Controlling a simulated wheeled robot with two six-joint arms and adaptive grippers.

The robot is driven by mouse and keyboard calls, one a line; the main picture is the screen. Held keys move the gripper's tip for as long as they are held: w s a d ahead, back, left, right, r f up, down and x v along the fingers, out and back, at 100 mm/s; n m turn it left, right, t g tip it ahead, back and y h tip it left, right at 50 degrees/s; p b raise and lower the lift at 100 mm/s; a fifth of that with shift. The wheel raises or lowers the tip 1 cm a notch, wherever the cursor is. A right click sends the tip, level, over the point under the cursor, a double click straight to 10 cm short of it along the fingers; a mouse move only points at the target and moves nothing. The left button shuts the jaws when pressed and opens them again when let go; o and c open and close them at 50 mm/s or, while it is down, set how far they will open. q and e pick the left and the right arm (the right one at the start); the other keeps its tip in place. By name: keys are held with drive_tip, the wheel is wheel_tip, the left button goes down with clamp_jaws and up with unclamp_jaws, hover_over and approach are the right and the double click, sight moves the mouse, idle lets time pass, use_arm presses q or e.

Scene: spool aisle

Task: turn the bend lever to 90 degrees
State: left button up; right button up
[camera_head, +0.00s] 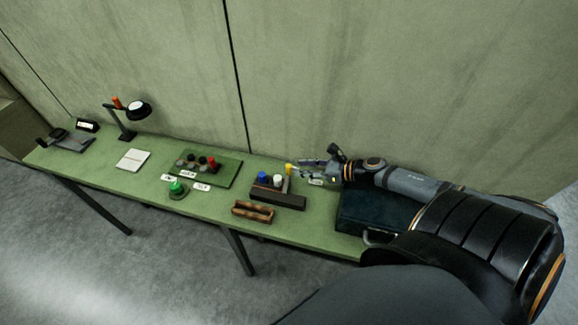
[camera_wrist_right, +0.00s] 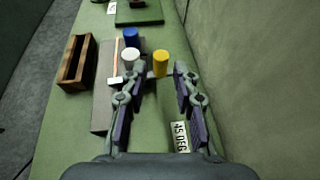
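The bending fixture is a dark grey block (camera_head: 277,197) on the green bench, with a blue peg (camera_head: 262,177) and a white peg (camera_head: 278,180). The bend lever's yellow knob (camera_head: 289,169) stands at the fixture's wall side. In the right wrist view the yellow knob (camera_wrist_right: 160,64) shows at the fingertips, right of the white peg (camera_wrist_right: 130,58) and blue peg (camera_wrist_right: 131,37). My right gripper (camera_wrist_right: 160,76) is open around or just short of the knob, with gaps to both fingers. The lever's bar is mostly hidden. My left gripper is not in view.
A "45 DEG" label (camera_wrist_right: 181,137) lies beside my right finger. A brown wooden tray (camera_head: 253,211) stands in front of the fixture, a dark case (camera_head: 365,212) under my right arm. A green board (camera_head: 209,168) with pegs and a green button (camera_head: 177,189) sit left. The wall is close behind.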

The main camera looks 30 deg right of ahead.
sight(289, 166)
drive_tip(key=b+x, duration=0.1)
drive_tip(key=x, duration=0.3)
drive_tip(key=shift+d, duration=0.15)
drive_tip(key=shift+w+a+r, duration=0.1)
drive_tip(key=shift+w+a, duration=0.15)
drive_tip(key=shift+w, duration=0.1)
drive_tip(key=shift+x, duration=0.8)
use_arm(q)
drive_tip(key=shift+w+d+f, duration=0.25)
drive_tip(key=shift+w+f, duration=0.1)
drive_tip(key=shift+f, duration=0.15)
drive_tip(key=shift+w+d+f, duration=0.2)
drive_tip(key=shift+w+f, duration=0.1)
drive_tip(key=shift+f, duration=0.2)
use_arm(e)
drive_tip(key=shift+s, duration=0.1)
drive_tip(key=shift+c, duration=0.2)
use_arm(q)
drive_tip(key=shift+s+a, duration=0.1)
use_arm(e)
clamp_jaws()
